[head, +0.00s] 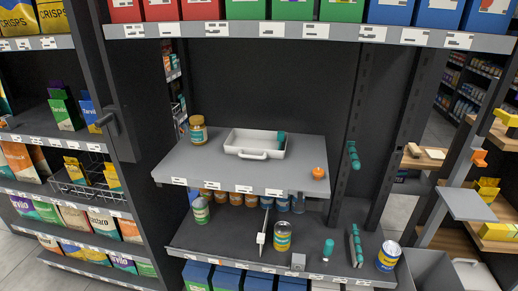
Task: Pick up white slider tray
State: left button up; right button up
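The white slider tray (233,137) sits on the grey middle shelf, toward its back. It is shallow and open-topped, with a loop handle at its front edge. A small teal item (281,139) stands at the tray's right end, and I cannot tell what it is. Neither of my grippers is in view, and nothing holds the tray.
A brown jar (198,130) stands left of the tray, and an orange item (318,173) sits at the shelf's front right. Bare grey shelf (215,168) lies before the tray. Cans and jars, including one can (282,237), stand below. A shelf with boxes (335,40) overhangs above.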

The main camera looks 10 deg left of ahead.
aim_at(245, 144)
jog(key=i+j, duration=0.4)
jog(key=i, duration=0.2)
jog(key=i+j, duration=0.45)
jog(key=i, duration=0.1)
